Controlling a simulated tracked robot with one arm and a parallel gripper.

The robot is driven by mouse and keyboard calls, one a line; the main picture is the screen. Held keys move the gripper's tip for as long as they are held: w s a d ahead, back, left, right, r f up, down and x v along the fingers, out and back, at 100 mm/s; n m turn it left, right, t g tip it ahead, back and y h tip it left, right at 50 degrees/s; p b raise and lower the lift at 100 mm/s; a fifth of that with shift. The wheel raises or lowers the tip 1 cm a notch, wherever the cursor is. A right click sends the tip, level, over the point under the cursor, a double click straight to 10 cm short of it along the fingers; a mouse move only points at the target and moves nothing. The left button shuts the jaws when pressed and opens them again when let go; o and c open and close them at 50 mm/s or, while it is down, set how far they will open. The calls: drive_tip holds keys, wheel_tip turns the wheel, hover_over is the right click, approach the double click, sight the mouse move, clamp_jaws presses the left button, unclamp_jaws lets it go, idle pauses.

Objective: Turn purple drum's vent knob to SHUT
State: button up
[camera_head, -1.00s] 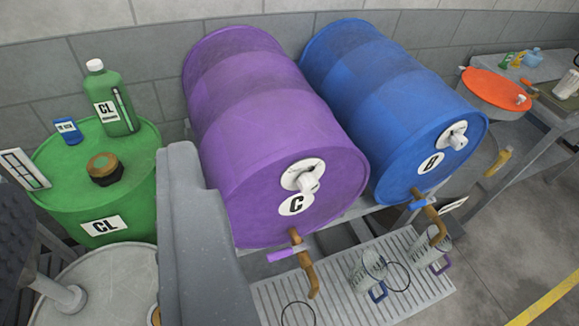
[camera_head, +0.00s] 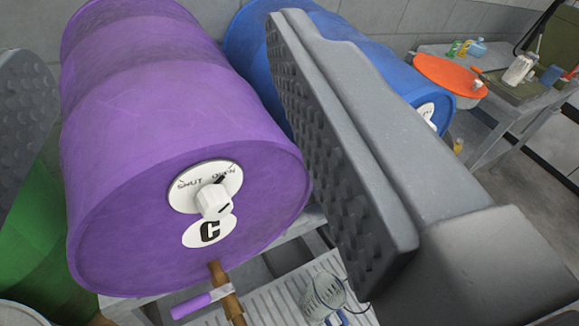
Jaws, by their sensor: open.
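The purple drum (camera_head: 180,110) lies on its side and fills the left half of the view. A white label C is below. My gripper (camera_head: 165,110) is open and empty, one ridged finger at the left edge and one right of centre. The knob shows between the fingers, apart from both.
A brown tap (camera_head: 226,290) with a purple handle (camera_head: 191,307) hangs below the knob. The blue drum (camera_head: 245,50) is partly hidden behind my right finger. A green drum (camera_head: 35,230) is at left. A slatted tray (camera_head: 275,300) lies below.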

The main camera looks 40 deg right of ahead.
drive_tip(key=w+d+f+n+y+b, duration=0.1)
drive_tip(key=d+f, duration=0.2)
drive_tip(key=f, duration=0.3)
drive_tip(key=d+f, duration=0.3)
drive_tip(key=f, duration=0.4)
drive_tip(key=y+b, duration=0.1)
drive_tip(key=y, duration=0.3)
approach(219, 215)
drive_tip(key=shift+t, duration=0.4)
drive_tip(key=w+b, duration=0.1)
drive_tip(key=w, duration=0.4)
drive_tip(key=w+f+b, duration=0.1)
drive_tip(key=w, duration=0.2)
drive_tip(key=shift+a+b, duration=0.1)
drive_tip(key=shift+b, duration=0.25)
drive_tip(key=shift+w+r, duration=0.2)
drive_tip(key=shift+w, duration=0.5)
drive_tip(key=c, duration=1)
